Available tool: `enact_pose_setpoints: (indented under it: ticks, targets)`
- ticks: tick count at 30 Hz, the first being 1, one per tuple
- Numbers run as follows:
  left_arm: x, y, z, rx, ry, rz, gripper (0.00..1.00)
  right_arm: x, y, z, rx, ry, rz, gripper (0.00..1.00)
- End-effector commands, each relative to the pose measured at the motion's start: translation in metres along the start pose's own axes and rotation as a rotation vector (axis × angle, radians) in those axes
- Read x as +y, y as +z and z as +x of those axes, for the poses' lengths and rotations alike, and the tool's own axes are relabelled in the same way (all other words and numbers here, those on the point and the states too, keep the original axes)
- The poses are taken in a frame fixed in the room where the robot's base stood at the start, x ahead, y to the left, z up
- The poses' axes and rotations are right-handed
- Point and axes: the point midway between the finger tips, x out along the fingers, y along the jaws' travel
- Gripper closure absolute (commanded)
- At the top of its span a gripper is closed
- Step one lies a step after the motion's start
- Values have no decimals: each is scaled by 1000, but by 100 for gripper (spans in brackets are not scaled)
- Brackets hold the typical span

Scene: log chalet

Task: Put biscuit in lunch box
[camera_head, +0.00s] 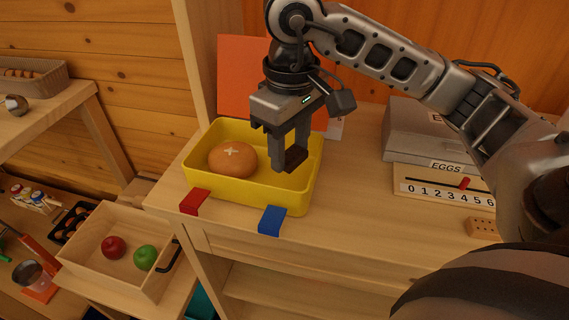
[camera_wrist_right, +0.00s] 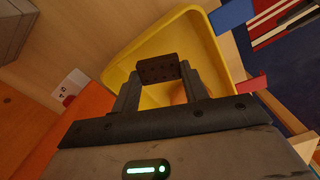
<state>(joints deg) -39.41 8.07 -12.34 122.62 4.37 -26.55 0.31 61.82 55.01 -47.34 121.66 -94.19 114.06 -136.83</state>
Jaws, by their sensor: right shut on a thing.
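The yellow lunch box (camera_head: 250,190) stands on the wooden counter, open at the top, with a red clip and a blue clip on its front rim. A round brown bun with a pale cross (camera_head: 232,159) lies in its left part. My right gripper (camera_head: 290,160) points down over the box's right part, shut on a dark brown rectangular biscuit (camera_head: 296,156). The biscuit shows small holes in the right wrist view (camera_wrist_right: 157,68), between the fingertips, with the yellow box (camera_wrist_right: 128,64) behind it. Whether it touches the box floor is unclear. My left gripper is out of view.
A tan block with holes, like a biscuit (camera_head: 482,228), lies on the counter at right. Behind it are a grey box marked EGGS (camera_head: 425,140) and a number board (camera_head: 445,190). An orange panel (camera_head: 240,75) stands behind the lunch box.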

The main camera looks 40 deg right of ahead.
Motion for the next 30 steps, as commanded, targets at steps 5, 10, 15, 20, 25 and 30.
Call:
enact_pose_setpoints:
  ticks: [5, 10, 15, 20, 25, 30]
  targets:
    - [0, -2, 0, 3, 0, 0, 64, 0, 1, 16, -3, 0, 0, 77]
    - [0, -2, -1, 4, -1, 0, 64, 0, 1, 38, -2, 0, 1, 77]
    - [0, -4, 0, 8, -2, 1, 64, 0, 0, 39, 1, 1, 0, 77]
    - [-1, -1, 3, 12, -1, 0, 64, 0, 0, 43, 2, 0, 0, 77]
    - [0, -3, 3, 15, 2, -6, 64, 0, 0, 43, 1, 0, 0, 34]
    - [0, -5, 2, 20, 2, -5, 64, 0, 0, 42, 1, 0, 0, 34]
